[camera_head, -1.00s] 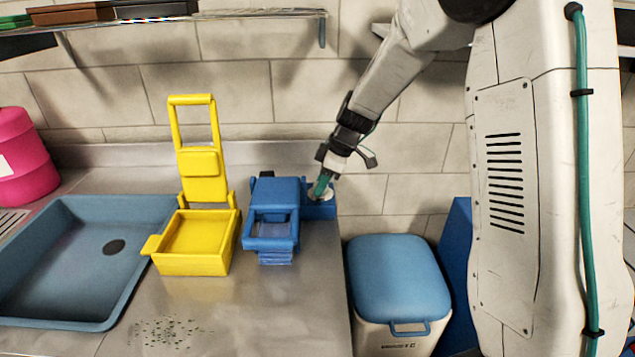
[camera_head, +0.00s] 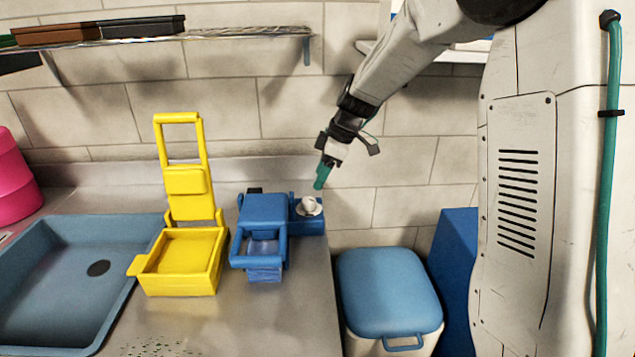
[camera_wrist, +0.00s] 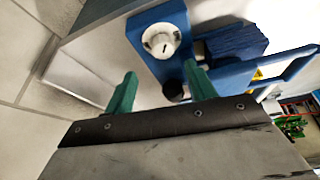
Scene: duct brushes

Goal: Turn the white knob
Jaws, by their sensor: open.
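The white knob (camera_head: 309,206) sits on top of a blue box (camera_head: 310,226) at the right end of the metal counter, beside the blue device (camera_head: 262,238). In the wrist view the knob (camera_wrist: 160,43) is round with a dark mark on its face, on the blue housing (camera_wrist: 140,22). My gripper (camera_head: 322,176) has green fingers and is above and slightly right of the knob, apart from it. In the wrist view my gripper (camera_wrist: 160,88) shows its two green fingers spread, with nothing between them. The knob lies beyond the fingertips.
A yellow device (camera_head: 182,260) stands left of the blue one. A grey-blue sink tray (camera_head: 60,290) is further left. A blue-lidded bin (camera_head: 388,290) stands right of the counter. A shelf (camera_head: 240,32) hangs on the tiled wall above.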

